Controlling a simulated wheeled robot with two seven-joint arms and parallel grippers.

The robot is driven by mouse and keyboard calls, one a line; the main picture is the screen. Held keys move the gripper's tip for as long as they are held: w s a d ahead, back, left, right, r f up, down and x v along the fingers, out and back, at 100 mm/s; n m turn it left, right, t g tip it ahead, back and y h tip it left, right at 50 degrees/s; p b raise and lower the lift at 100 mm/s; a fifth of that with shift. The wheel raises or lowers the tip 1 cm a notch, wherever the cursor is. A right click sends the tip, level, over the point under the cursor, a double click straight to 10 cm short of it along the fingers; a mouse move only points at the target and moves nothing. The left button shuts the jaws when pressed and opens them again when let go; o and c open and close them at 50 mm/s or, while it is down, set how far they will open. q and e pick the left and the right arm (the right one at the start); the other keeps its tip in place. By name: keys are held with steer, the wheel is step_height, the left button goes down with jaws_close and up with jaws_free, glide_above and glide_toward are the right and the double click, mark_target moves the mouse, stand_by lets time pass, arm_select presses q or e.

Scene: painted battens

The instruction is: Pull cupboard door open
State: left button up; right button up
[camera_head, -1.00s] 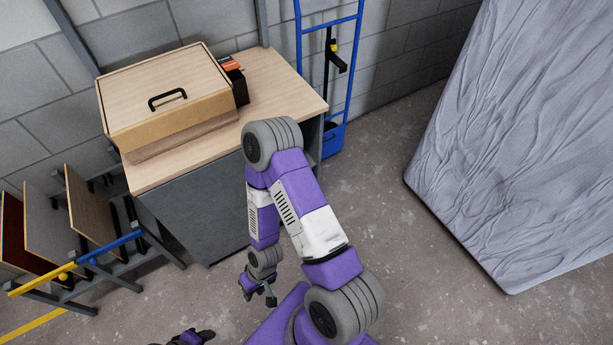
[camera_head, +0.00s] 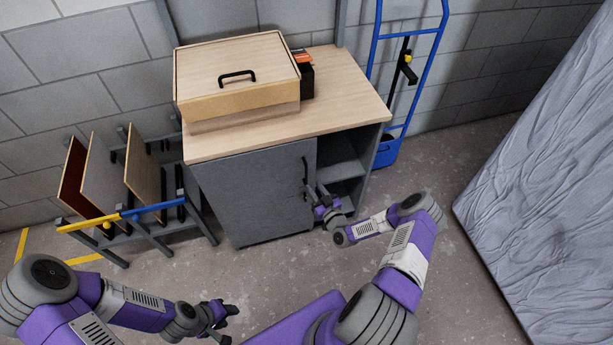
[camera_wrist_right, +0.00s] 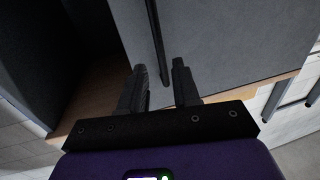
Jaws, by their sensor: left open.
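The grey cupboard door (camera_head: 255,195) is shut, on the left part of a cupboard with a pale wooden top. Its black vertical handle (camera_head: 305,171) is near the door's right edge. My right gripper (camera_head: 318,194) is close to the handle's lower end. In the right wrist view my right gripper (camera_wrist_right: 160,68) is open, and the end of the handle (camera_wrist_right: 155,38) shows between its two fingertips, with no visible grip on it. The door (camera_wrist_right: 220,40) also fills that view's upper right. My left gripper (camera_head: 230,310) is open and empty, low over the floor.
Open shelves (camera_head: 343,165) are right of the door. A wooden box (camera_head: 235,85) with a black handle stands on the cupboard top (camera_head: 345,90). A board rack (camera_head: 145,225) stands left, a blue hand truck (camera_head: 387,150) right. Floor before the door is clear.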

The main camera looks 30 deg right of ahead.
mark_target(306, 175)
steer(key=w+b, duration=0.1)
steer(key=w, duration=0.6)
steer(key=shift+d, duration=0.1)
steer(key=shift+c, duration=0.3)
jaws_close()
